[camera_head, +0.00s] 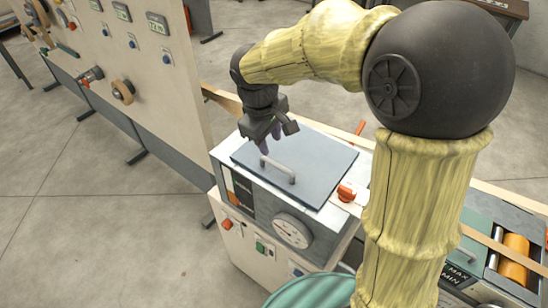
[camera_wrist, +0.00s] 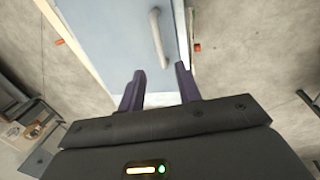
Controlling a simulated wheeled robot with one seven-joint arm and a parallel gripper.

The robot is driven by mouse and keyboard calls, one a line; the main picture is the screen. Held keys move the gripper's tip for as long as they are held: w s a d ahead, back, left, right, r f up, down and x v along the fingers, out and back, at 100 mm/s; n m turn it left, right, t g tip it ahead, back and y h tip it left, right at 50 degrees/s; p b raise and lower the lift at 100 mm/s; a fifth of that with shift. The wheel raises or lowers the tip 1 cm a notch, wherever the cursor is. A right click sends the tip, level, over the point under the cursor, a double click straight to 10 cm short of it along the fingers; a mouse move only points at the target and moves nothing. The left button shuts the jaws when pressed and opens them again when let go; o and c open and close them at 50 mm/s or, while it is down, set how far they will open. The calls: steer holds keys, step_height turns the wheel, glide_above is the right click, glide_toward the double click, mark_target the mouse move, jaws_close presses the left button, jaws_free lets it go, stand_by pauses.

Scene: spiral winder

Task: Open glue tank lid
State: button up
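The glue tank lid (camera_head: 305,160) is a flat blue-grey plate lying shut on top of the tank box. A light bar handle (camera_head: 278,170) stands on it near its front edge. The lid (camera_wrist: 110,45) and handle (camera_wrist: 158,40) also show in the wrist view. My gripper (camera_head: 268,144) is above the lid, a little behind and left of the handle. In the wrist view its two dark purple fingers (camera_wrist: 160,82) are apart with nothing between them, and the handle lies just beyond the fingertips. I cannot tell how high they are above the lid.
An orange-red knob (camera_head: 346,192) sits right of the lid. A round gauge (camera_head: 292,230) is on the tank's front. A tall control panel (camera_head: 130,70) stands at the left. A green round lid (camera_head: 312,291) and an orange roller (camera_head: 514,258) are nearer, at the right.

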mark_target(275, 164)
steer(key=f, duration=0.3)
steer(key=w+f, duration=0.1)
steer(key=f, duration=0.2)
steer(key=d+f, duration=0.1)
steer(key=f, duration=0.2)
steer(key=shift+w+p, duration=0.25)
steer(key=shift+p, duration=0.15)
steer(key=shift+c, duration=0.4)
jaws_close()
